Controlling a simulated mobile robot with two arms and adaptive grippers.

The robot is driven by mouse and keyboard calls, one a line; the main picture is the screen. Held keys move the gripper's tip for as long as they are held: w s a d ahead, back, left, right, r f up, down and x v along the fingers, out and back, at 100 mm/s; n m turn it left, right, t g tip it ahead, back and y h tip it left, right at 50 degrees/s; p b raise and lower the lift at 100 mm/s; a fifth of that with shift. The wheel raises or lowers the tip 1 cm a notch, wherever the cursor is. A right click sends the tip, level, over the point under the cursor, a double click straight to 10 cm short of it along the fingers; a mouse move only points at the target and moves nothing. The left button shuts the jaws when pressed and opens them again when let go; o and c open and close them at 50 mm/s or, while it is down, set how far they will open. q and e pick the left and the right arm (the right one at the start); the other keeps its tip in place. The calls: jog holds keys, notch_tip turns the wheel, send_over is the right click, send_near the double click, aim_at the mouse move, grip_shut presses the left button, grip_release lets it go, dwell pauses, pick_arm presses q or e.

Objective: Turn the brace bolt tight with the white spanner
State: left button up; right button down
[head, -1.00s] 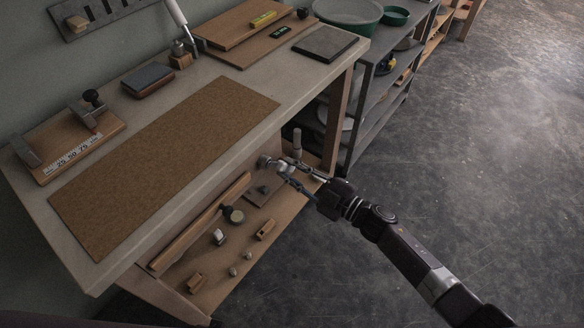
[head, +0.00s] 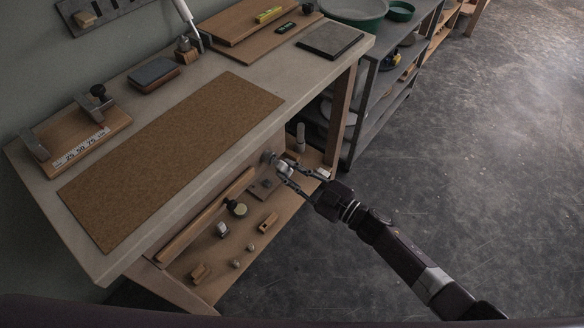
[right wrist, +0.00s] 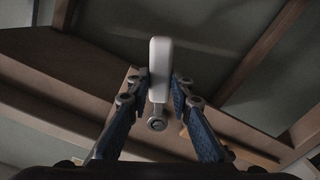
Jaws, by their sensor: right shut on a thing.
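The white spanner (right wrist: 160,68) stands between the fingers of my right gripper in the right wrist view. My right gripper (head: 282,170) is shut on it, beside the front of the bench and below its top. A round metal end (right wrist: 157,122) with a dark centre shows below the white part. In the head view, a small round metal piece (head: 268,157), perhaps the brace bolt, sits just left of the fingertips. I cannot tell whether the spanner is seated on the bolt. My left gripper is not in view.
The bench (head: 115,262) carries a cork mat (head: 170,155). A dark rack (head: 365,130) stands to the right. The floor (head: 470,190) on the right is clear.

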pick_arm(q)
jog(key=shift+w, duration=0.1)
pick_arm(e)
jog(key=shift+s+a, duration=0.1)
jog(key=shift+a, duration=0.05)
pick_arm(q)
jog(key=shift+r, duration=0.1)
pick_arm(e)
jog(key=shift+s+a, duration=0.1)
jog(key=shift+m, duration=0.3)
jog(key=shift+s+a+p, duration=0.1)
jog(key=shift+s+p, duration=0.05)
jog(key=shift+p, duration=0.2)
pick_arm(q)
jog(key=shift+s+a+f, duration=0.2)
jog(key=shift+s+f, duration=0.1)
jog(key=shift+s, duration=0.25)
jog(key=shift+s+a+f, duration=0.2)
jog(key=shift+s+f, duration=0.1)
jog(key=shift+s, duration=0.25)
pick_arm(e)
jog(key=shift+s+a+f+m, duration=0.1)
jog(key=shift+s+f+m, duration=0.05)
jog(key=shift+m, duration=0.25)
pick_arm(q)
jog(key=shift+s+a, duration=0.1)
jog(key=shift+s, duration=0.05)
pick_arm(e)
jog(key=shift+s+d, duration=0.1)
jog(key=shift+d, duration=0.1)
